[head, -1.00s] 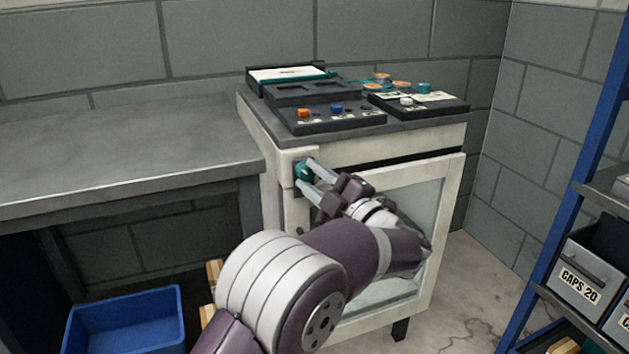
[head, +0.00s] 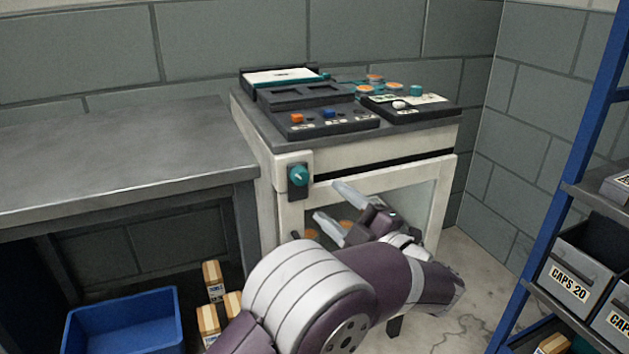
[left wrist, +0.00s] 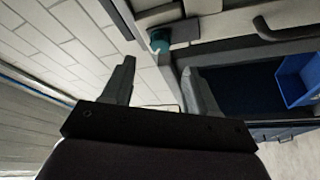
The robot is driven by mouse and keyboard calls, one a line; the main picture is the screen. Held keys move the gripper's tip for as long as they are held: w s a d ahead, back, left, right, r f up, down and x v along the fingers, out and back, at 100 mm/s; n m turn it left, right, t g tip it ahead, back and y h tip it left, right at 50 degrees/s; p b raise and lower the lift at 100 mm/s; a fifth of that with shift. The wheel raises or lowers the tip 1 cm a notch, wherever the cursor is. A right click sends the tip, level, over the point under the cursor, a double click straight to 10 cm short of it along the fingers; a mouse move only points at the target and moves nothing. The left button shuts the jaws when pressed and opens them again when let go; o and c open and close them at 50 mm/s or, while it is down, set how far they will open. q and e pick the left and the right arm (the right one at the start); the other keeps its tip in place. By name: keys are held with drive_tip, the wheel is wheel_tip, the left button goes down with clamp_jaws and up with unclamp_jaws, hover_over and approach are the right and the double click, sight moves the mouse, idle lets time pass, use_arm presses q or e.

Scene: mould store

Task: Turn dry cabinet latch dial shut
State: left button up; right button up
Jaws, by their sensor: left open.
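The dry cabinet (head: 350,150) is white with a glass-fronted door (head: 441,205) below a white front rail. Its latch dial (head: 298,176) is a teal knob with a light mark, on a dark plate at the front left corner. The dial also shows in the left wrist view (left wrist: 159,42). My left gripper (head: 333,204) is open and empty, in front of the door, to the right of and below the dial and apart from it. Its two fingers also show in the left wrist view (left wrist: 160,85). My right gripper is in neither view.
Control panels with coloured knobs (head: 330,118) lie on the cabinet top. A grey bench (head: 120,170) stands on the left, with a blue bin (head: 122,325) and small cartons (head: 212,275) below. A blue shelf rack (head: 560,180) with labelled bins stands right.

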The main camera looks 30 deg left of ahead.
use_arm(q)
drive_tip(key=v, duration=0.5)
drive_tip(key=shift+d+f+p, duration=0.1)
drive_tip(key=shift+p, duration=0.3)
